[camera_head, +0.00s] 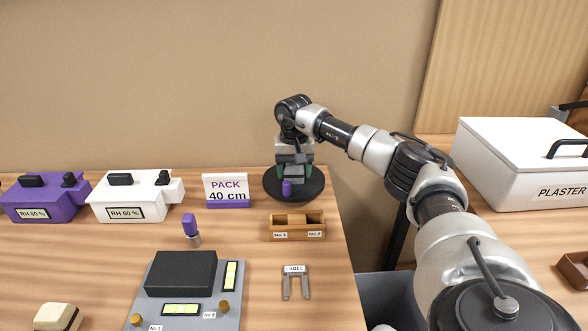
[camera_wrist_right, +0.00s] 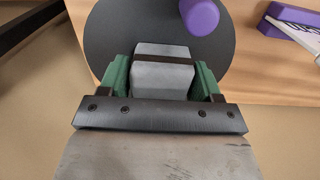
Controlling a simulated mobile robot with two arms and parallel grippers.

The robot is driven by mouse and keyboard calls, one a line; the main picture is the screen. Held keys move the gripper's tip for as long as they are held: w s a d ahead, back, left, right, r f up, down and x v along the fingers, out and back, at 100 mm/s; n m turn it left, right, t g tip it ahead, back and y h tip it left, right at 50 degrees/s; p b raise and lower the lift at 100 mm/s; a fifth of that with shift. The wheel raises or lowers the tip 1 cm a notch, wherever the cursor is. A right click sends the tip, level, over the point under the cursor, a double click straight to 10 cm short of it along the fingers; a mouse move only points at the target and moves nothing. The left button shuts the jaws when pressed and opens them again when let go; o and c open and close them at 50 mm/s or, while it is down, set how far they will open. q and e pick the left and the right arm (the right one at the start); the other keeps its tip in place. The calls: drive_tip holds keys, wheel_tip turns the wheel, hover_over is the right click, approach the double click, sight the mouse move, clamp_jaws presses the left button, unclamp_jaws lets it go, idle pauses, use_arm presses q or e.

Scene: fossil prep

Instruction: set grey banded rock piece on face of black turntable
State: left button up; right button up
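The black turntable (camera_head: 312,188) is a round dark disc at the back of the table, and it fills the upper middle of the right wrist view (camera_wrist_right: 110,40). The grey banded rock piece (camera_wrist_right: 160,78) is a grey block with a dark band across it. My right gripper (camera_head: 294,171) points down over the turntable, its green fingers (camera_wrist_right: 161,80) shut on the rock piece. I cannot tell whether the rock touches the disc. A purple piece (camera_head: 287,187) shows at the disc's front, in front of the rock. My left gripper is not in view.
A wooden holder (camera_head: 296,228) stands in front of the turntable, and a PACK 40 cm sign (camera_head: 227,190) to its left. A purple-capped item (camera_head: 191,228), a white box (camera_head: 133,198) and a purple box (camera_head: 45,200) stand further left. A PLASTER bin (camera_head: 520,165) is at right.

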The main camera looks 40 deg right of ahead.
drive_tip(key=o, duration=0.3)
drive_tip(key=shift+r, duration=0.15)
drive_tip(key=shift+r, duration=0.35)
wheel_tip(320, 180, up, 11)
drive_tip(key=shift+f+p, duration=0.2)
drive_tip(key=shift+p, duration=0.25)
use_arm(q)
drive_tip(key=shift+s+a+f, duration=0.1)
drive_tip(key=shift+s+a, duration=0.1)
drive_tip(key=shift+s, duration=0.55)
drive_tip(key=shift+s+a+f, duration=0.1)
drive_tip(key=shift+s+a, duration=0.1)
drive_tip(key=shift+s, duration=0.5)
use_arm(e)
drive_tip(key=shift+r, duration=0.4)
